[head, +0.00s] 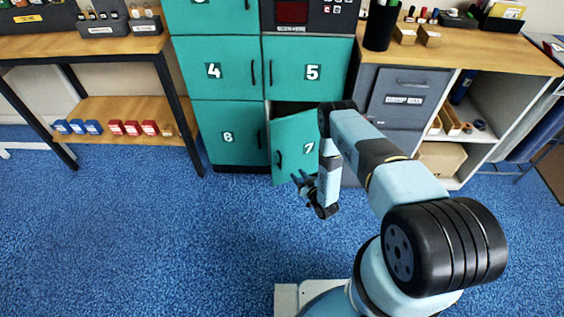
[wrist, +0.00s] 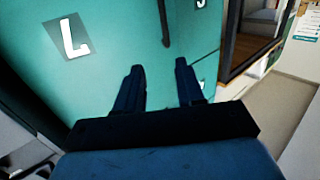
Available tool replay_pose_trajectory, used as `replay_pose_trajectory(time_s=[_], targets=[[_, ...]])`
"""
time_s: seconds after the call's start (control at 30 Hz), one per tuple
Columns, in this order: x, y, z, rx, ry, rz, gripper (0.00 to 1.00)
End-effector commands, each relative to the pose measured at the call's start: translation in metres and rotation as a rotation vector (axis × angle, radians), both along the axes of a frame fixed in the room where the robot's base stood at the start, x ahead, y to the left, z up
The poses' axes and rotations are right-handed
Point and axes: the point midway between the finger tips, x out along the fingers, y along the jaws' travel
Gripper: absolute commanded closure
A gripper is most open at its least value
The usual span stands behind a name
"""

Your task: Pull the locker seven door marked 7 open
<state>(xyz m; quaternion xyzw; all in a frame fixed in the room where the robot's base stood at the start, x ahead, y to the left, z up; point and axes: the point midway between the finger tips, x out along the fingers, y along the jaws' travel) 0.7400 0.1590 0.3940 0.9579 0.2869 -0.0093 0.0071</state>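The teal locker seven door (head: 293,150), marked 7, stands partly open in the head view, its left edge swung out toward me. A dark gap shows above it. Its dark upright handle (head: 279,160) is near the left edge. My gripper (head: 299,177) is in front of the door's lower part, right of the handle. In the wrist view the door (wrist: 100,70) fills the left and middle, with the 7 upside down and the handle (wrist: 164,22) beyond the fingertips. My gripper (wrist: 160,68) is open, its two fingers apart with nothing between them.
Closed lockers 4 (head: 214,70), 5 (head: 312,72) and 6 (head: 228,135) surround door 7. A grey drawer cabinet (head: 404,95) stands to the right under a wooden counter. A table with a lower shelf (head: 120,108) is at left. The blue carpet (head: 130,230) in front is clear.

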Motion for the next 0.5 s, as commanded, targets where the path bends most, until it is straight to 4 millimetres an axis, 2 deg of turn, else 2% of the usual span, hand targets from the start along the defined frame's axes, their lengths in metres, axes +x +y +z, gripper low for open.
replay_pose_trajectory(time_s=[0.1,0.23,0.37,0.5], targets=[[-0.015,0.001,-0.011,0.015,-0.007,0.006,0.62],[-0.019,0.005,-0.014,0.022,-0.012,0.012,0.62],[-0.009,0.014,-0.014,0.024,-0.014,0.016,0.62],[0.009,0.029,-0.013,0.023,-0.014,0.02,0.62]])
